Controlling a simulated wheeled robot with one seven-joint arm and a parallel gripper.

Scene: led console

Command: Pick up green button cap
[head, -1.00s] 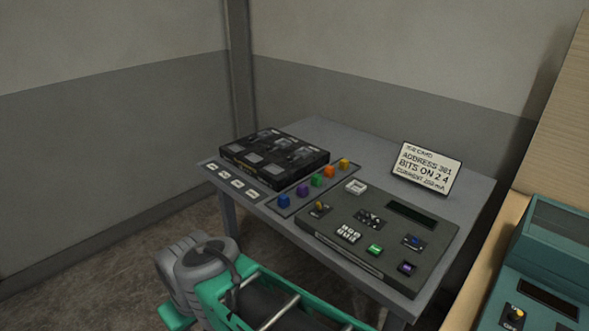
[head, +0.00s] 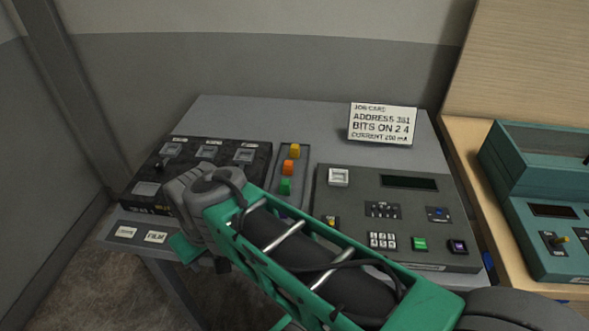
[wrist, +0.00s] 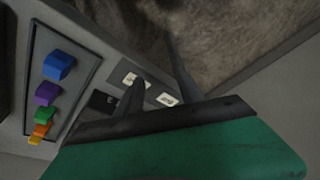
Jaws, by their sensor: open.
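The green button cap (head: 286,186) stands on the dark cap strip, in front of the orange cap (head: 288,167) and yellow cap (head: 294,150). In the wrist view the green cap (wrist: 46,113) shows at the left, between the purple cap (wrist: 47,93) and the orange one. My gripper (wrist: 155,62) is open and empty, its dark fingers over the label plates at the table's edge, apart from the caps. In the head view my arm hides the fingers and the blue and purple caps.
A black slotted unit (head: 130,195) stands left of the strip. The grey console (head: 345,205) is at the right, with its own green button (head: 419,244). A job card (head: 382,124) stands behind it. The table's back left is clear.

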